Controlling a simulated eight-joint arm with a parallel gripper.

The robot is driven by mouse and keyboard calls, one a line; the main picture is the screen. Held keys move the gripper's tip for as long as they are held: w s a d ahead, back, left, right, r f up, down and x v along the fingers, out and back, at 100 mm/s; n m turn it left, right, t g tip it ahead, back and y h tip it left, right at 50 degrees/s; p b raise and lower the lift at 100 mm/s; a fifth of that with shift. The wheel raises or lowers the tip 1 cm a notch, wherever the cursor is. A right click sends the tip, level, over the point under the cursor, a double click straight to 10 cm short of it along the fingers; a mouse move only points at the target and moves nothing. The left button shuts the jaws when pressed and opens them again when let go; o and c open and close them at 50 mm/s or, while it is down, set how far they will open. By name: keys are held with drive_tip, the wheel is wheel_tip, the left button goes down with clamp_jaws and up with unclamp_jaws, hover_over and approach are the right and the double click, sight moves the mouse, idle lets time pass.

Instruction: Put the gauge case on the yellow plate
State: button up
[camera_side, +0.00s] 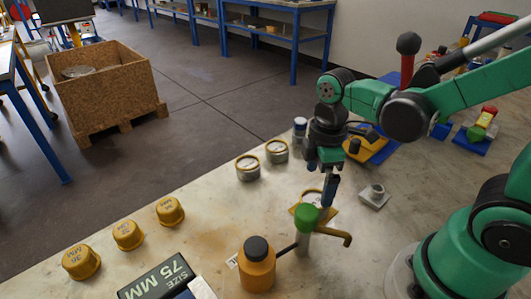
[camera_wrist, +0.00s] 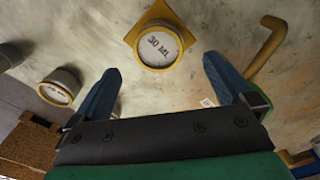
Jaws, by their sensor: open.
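A round gauge case with a yellow rim and a white dial (camera_wrist: 158,46) sits on the yellow plate (camera_wrist: 157,10) in the wrist view; the plate's corners show around it. In the side view the yellow plate (camera_side: 297,211) lies beside my gripper, with the case's yellow rim (camera_side: 311,194) over it, partly hidden by my fingers and a green-capped post. My gripper (camera_wrist: 161,66) is open, its blue fingers apart, with nothing held between them. In the side view my gripper (camera_side: 328,200) points down close to the case.
Two similar round gauges (camera_side: 247,168) (camera_side: 277,151) stand to the left. A green-capped post (camera_side: 306,220) with a bent yellow pipe (camera_side: 335,236) and a yellow bottle (camera_side: 257,266) stand in front. A grey flanged fitting (camera_side: 374,197) is right. Three yellow caps (camera_side: 128,235) lie far left.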

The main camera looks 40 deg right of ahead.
sight(315, 200)
wheel_tip(315, 200, up, 7)
drive_tip(key=w+m+t, duration=0.2)
drive_tip(key=m+t, duration=0.5)
drive_tip(key=m, duration=0.4)
drive_tip(key=shift+d+f, duration=0.15)
drive_tip(key=shift+d, duration=0.1)
drive_tip(key=shift+w, duration=0.1)
